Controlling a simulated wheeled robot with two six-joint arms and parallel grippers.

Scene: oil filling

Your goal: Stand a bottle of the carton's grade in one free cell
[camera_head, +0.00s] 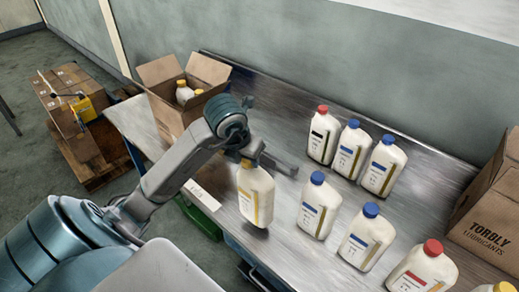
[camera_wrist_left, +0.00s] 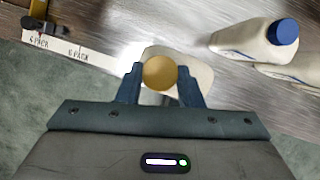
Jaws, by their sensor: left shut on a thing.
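My left gripper (camera_head: 247,162) is shut on the yellow cap of a white bottle (camera_head: 256,196) with a yellow stripe. The bottle hangs near the table's front edge; I cannot tell how far its base is above the table. In the left wrist view the yellow cap (camera_wrist_left: 160,73) sits between the two fingers. The open carton (camera_head: 178,112) stands at the back left of the table with yellow-capped bottles (camera_head: 184,93) in it. Its lower cells are hidden by its walls and my arm. My right gripper is not in view.
Several blue-capped bottles (camera_head: 320,205) and red-capped bottles (camera_head: 322,135) stand to the right. A closed Torbly carton (camera_head: 488,215) is at the right edge. A pack-size label strip (camera_head: 202,196) runs along the front edge. Bare table (camera_head: 270,110) lies behind the gripper.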

